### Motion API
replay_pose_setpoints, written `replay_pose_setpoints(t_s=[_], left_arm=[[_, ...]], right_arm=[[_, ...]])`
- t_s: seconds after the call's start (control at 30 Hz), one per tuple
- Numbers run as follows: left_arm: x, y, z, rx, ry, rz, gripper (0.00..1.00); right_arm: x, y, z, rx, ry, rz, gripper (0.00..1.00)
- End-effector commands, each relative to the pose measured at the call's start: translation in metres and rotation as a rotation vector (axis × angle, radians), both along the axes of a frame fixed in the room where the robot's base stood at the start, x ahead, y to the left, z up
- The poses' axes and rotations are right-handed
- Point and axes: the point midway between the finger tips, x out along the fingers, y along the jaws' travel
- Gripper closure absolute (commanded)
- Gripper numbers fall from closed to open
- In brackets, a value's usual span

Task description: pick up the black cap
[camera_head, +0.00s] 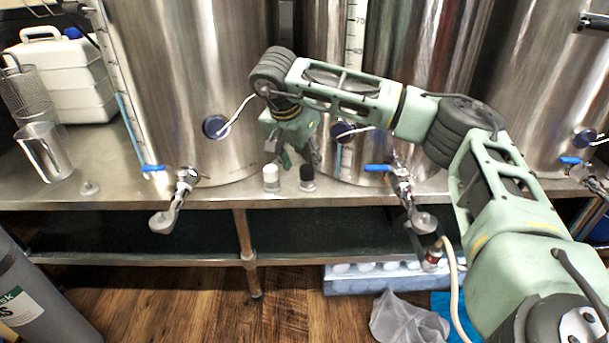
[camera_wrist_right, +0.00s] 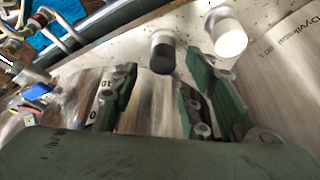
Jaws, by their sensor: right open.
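The black cap (camera_head: 307,172) tops a small clear piece standing on the steel bench, near its front edge. It also shows in the right wrist view (camera_wrist_right: 162,58), dark with a pale rim. A similar piece with a white cap (camera_head: 271,176) stands just left of it; in the right wrist view the white cap (camera_wrist_right: 230,38) is beyond the right-hand finger. My right gripper (camera_head: 300,156) is open and empty, just behind and above the black cap. In the right wrist view its fingers (camera_wrist_right: 163,72) spread to either side of the cap, without visible contact. My left gripper is out of view.
Large steel tanks (camera_head: 190,80) stand close behind the gripper. Taps with blue handles (camera_head: 378,168) stick out on both sides. The bench front edge (camera_head: 330,199) is near the caps.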

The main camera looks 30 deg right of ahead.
Motion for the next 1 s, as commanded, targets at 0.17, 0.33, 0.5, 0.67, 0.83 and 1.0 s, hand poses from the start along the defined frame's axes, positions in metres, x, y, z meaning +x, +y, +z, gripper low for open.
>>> replay_pose_setpoints(t_s=[0.17,0.33,0.5,0.67,0.83,1.0], left_arm=[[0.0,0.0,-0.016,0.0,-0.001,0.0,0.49],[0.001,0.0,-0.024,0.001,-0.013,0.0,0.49],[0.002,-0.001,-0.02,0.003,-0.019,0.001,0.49],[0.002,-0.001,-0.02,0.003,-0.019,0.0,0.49],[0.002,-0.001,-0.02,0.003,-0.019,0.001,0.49],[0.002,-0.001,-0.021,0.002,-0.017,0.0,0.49]], right_arm=[[0.001,-0.006,-0.022,0.0,0.0,-0.001,0.58],[0.004,-0.015,-0.045,0.001,0.0,-0.001,0.58],[0.005,-0.017,-0.048,0.002,-0.002,0.001,0.58],[0.005,-0.017,-0.047,0.002,-0.002,0.001,0.63],[0.005,-0.017,-0.047,0.002,-0.001,0.001,0.78],[0.005,-0.017,-0.048,0.003,-0.001,0.001,0.92]])
